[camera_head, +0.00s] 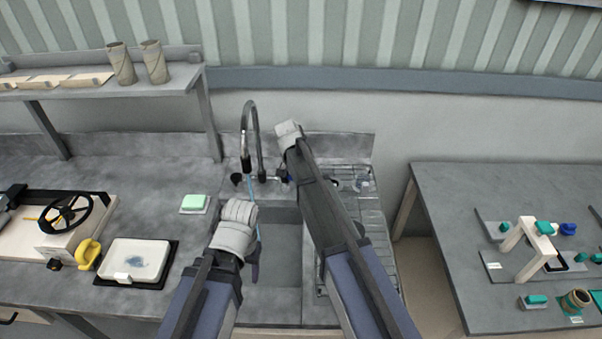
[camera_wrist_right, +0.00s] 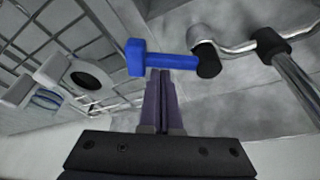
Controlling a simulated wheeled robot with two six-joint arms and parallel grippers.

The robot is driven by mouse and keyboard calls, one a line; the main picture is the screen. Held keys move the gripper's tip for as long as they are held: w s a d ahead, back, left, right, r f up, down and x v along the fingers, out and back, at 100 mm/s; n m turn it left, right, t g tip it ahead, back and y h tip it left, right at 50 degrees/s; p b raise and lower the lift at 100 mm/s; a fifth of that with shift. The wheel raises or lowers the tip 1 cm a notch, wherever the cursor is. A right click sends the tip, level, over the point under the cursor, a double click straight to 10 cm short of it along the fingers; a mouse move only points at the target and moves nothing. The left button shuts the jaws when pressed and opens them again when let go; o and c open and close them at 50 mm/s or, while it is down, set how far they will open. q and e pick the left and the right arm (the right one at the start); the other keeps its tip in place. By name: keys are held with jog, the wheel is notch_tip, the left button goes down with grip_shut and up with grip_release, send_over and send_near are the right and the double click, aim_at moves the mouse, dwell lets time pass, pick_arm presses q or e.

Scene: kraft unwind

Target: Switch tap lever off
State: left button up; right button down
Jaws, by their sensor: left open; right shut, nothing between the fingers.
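The tap (camera_head: 247,130) is a tall curved grey spout at the back of the sink (camera_head: 280,262). A thin pale-blue stream (camera_head: 251,190) shows below its spout. In the right wrist view, the blue tap lever (camera_wrist_right: 168,61) sticks out sideways from a black hub on the tap's pipe. My right gripper (camera_wrist_right: 160,76) is shut and empty, its tips right at the lever; I cannot tell whether they touch. In the head view my right arm mostly hides that gripper. My left gripper (camera_head: 254,262) is open and empty over the sink, near the stream.
A wire drying rack (camera_head: 372,225) stands right of the sink, close to my right arm. A green sponge (camera_head: 194,202) and a white tray (camera_head: 137,258) lie on the left counter. A shelf (camera_head: 150,85) with cardboard tubes is above. A separate table (camera_head: 455,200) stands at right.

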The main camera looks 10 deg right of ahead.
jog(key=shift+s+a+m, duration=0.25)
jog(key=shift+s+m, duration=0.05)
jog(key=shift+m, duration=0.4)
jog(key=shift+s+a+m+g+h, duration=0.2)
jog(key=shift+m+g, duration=0.05)
jog(key=shift+m, duration=0.35)
jog(key=shift+s+a+m+g+h, duration=0.2)
jog(key=shift+m+g, duration=0.05)
jog(key=shift+m, duration=0.35)
jog(key=m, duration=0.1)
jog(key=a+m, duration=0.1)
jog(key=shift+s+m+g, duration=0.4)
jog(key=shift+s+a+m+g, duration=0.15)
jog(key=shift+a+m+g, duration=0.3)
jog(key=shift+m, duration=0.6)
jog(key=shift+s+a+m+g, duration=0.1)
jog(key=shift+a+m+g, duration=0.1)
jog(key=shift+a+m, duration=0.6)
jog(key=shift+s+a+m+g, duration=0.15)
jog(key=shift+a+m+g, duration=0.15)
jog(key=shift+m, duration=0.95)
jog(key=shift+d, duration=0.1)
